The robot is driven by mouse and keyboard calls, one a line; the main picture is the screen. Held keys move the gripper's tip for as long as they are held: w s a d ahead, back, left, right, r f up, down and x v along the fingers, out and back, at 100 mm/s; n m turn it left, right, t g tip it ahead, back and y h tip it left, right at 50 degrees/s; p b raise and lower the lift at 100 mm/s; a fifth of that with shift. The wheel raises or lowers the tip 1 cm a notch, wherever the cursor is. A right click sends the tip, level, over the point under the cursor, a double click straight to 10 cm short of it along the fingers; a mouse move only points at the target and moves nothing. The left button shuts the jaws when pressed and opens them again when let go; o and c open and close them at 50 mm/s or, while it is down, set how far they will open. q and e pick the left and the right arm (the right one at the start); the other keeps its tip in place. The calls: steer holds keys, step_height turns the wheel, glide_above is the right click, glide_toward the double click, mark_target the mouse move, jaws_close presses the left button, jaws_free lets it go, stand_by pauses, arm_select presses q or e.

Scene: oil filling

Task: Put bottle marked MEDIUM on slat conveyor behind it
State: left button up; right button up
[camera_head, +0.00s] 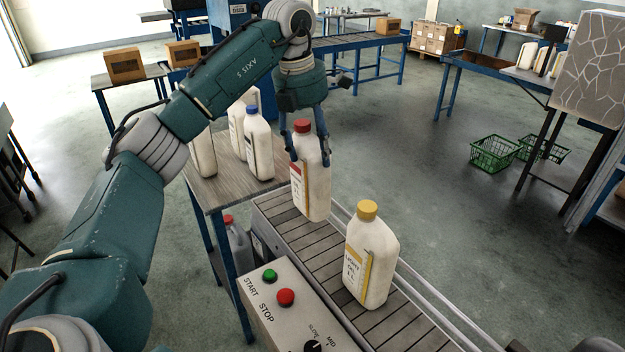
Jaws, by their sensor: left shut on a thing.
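My left gripper (309,158) is shut on a white bottle with a red cap (313,190), its fingers on both sides of the upper body. The bottle is upright over the far end of the slat conveyor (335,238); I cannot tell whether its base touches the slats. Its red label is too small to read. A white bottle with a yellow cap (371,262) stands on the conveyor nearer to me; its label seems to read LIGHT. On the wooden table (222,188) stand a blue-capped white bottle (258,148) and other white bottles partly hidden by my arm. My right gripper is not in view.
A control box (290,310) with green and red buttons stands left of the conveyor. A metal rail (425,290) runs along its right side. A grey jug (238,250) is under the table. Green baskets (493,154) lie on the otherwise open floor at right.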

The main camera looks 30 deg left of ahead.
mark_target(313, 178)
arm_select(q)
step_height(313, 178, down, 4)
steer(key=shift+r+p, duration=0.1)
steer(key=shift+p, duration=0.25)
steer(key=shift+f+p, duration=0.45)
steer(key=shift+f, duration=1.75)
steer(key=o, duration=2)
steer(key=shift+s+d+f, duration=0.1)
steer(key=r, duration=0.3)
steer(key=s+r+b, duration=0.1)
steer(key=r, duration=0.3)
steer(key=s+r+b, duration=0.1)
steer(key=r, duration=0.2)
steer(key=shift+a+r, duration=0.3)
steer(key=shift+r, duration=0.1)
steer(key=shift+s+r, duration=0.1)
steer(key=shift+r, duration=0.45)
steer(key=shift+a, duration=0.1)
